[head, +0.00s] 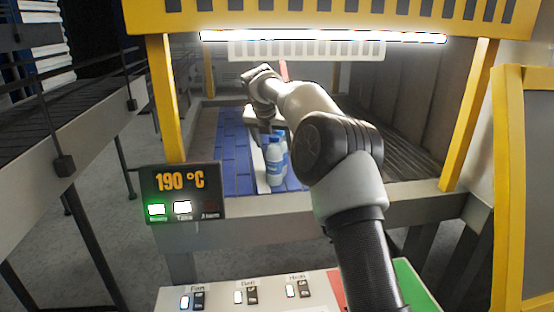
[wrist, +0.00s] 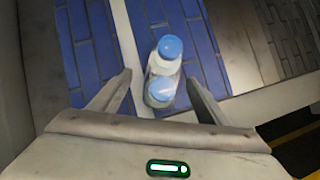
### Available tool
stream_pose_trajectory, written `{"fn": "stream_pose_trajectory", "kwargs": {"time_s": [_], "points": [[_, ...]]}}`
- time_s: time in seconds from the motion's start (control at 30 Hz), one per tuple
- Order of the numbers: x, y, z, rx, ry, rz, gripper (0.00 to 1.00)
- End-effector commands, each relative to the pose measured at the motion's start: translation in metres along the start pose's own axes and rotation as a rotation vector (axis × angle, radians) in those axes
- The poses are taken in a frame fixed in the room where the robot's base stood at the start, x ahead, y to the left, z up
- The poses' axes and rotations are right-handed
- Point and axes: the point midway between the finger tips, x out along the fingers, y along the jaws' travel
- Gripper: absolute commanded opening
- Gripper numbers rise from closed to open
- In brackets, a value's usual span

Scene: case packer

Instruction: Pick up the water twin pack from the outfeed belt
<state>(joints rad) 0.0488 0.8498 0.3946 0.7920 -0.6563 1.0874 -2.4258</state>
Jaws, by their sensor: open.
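The water twin pack (head: 274,168), two clear bottles with blue caps, stands upright on the blue outfeed belt (head: 228,145), on or beside a pale lengthwise strip. In the wrist view the pack (wrist: 163,68) is seen from above, with its two caps one behind the other. My gripper (wrist: 159,79) is open, with one finger on each side of the pack and a gap visible at both sides. In the head view my gripper (head: 264,132) is just above and behind the bottles, partly covered by my arm. The wrist view does not clearly show the height gap.
A yellow-framed machine with a yellow post (head: 165,98) and a lit bar (head: 325,37) surrounds the belt. A display panel (head: 182,193) reading 190 °C stands at the front left. A control panel (head: 250,292) is nearest me. A grey conveyor (head: 75,128) runs along the left.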

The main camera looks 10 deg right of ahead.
Motion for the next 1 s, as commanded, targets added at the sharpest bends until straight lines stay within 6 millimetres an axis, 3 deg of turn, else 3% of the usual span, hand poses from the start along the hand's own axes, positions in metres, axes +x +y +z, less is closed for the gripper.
{"fn": "stream_pose_trajectory", "kwargs": {"time_s": [0.33, 0.6, 1.0], "points": [[0.045, -0.005, -0.005, 0.002, 0.003, -0.001, 0.7], [0.051, -0.005, -0.004, 0.001, 0.0, 0.0, 0.7], [0.05, -0.005, -0.004, 0.001, 0.001, 0.0, 0.05]]}}
